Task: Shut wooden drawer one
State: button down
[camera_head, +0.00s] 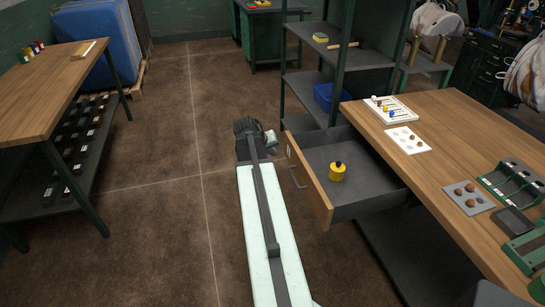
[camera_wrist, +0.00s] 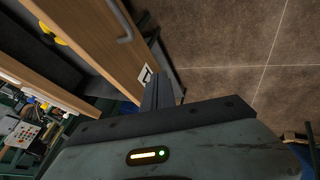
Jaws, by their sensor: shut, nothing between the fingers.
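The wooden drawer (camera_head: 310,187) is pulled out from under the right-hand workbench, its grey interior showing. A yellow object with a black knob (camera_head: 337,173) stands inside it. The drawer's wooden front also shows in the wrist view (camera_wrist: 95,45), with a grey handle (camera_wrist: 124,27) and a small white label (camera_wrist: 145,73). My gripper (camera_head: 262,134) is shut and empty, left of the drawer and beyond its front's far end. In the wrist view my gripper (camera_wrist: 157,78) appears close beside the labelled end; I cannot tell whether it touches.
The wooden workbench (camera_head: 455,150) on the right carries a white peg board (camera_head: 391,110) and trays. A dark shelf rack (camera_head: 340,55) stands behind the drawer. Another wooden table (camera_head: 45,85) is at left. The floor (camera_head: 165,190) between is clear.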

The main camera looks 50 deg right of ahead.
aim_at(290, 157)
jog(key=shift+s+d+f+b, duration=0.35)
jog(key=shift+d+f+b, duration=0.2)
jog(key=shift+d+f, duration=0.4)
jog(key=shift+s+d+f+b, duration=0.4)
jog(key=shift+d+f+b, duration=0.2)
jog(key=shift+d, duration=0.7)
jog(key=shift+s+d+f+b, duration=0.35)
jog(key=shift+d+f+b, duration=0.15)
jog(key=shift+d+f, duration=0.45)
jog(key=shift+d+r, duration=0.15)
